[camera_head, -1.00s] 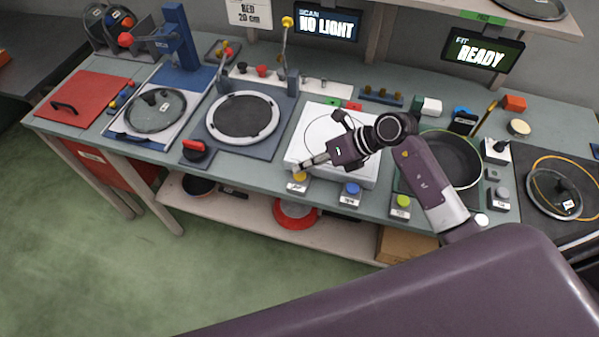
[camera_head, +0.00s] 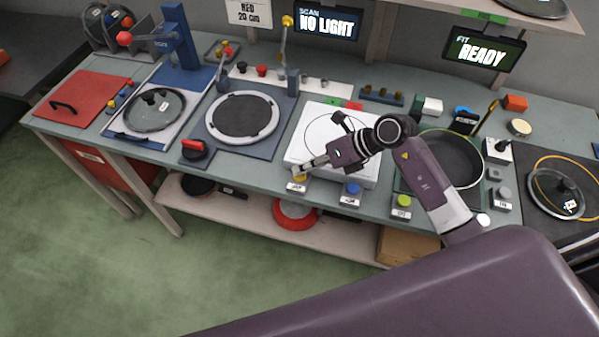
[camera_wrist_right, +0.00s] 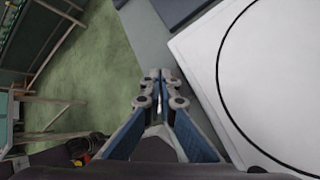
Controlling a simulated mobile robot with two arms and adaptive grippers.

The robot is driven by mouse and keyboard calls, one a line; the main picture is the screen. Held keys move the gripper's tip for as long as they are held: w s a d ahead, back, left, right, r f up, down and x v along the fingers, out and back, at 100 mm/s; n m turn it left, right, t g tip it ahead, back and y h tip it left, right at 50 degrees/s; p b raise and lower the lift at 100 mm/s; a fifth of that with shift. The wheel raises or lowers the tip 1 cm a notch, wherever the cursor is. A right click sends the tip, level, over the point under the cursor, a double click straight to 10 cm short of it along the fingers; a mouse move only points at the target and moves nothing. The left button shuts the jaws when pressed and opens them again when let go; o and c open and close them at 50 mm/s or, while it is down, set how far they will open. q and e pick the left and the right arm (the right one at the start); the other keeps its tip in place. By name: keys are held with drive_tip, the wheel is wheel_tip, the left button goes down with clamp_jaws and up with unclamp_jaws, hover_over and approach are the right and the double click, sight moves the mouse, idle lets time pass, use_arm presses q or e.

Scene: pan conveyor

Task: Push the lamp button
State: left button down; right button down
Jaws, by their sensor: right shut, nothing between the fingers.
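A yellow button (camera_head: 300,177) on a small white-labelled box sits at the front edge of the table, partly covered by my right gripper. Its label is too small to read, so I cannot tell for sure that it is the lamp button. My right gripper (camera_head: 297,170) is shut and empty, with its tips right over the yellow button; I cannot tell whether they touch it. In the right wrist view the closed fingertips (camera_wrist_right: 160,76) hide the button. A screen (camera_head: 327,23) reads "NO LIGHT". My left gripper is not in view.
A blue button (camera_head: 352,188) and a green button (camera_head: 403,200) stand farther right along the front edge. A white plate (camera_head: 310,135) lies behind the yellow button. Another screen (camera_head: 482,52) reads "READY".

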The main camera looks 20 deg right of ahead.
sight(302, 175)
drive_tip(key=shift+r+p, duration=0.5)
idle(0.3)
wheel_tip(302, 175, up, 6)
drive_tip(key=p, duration=0.4)
drive_tip(key=shift+p, duration=0.3)
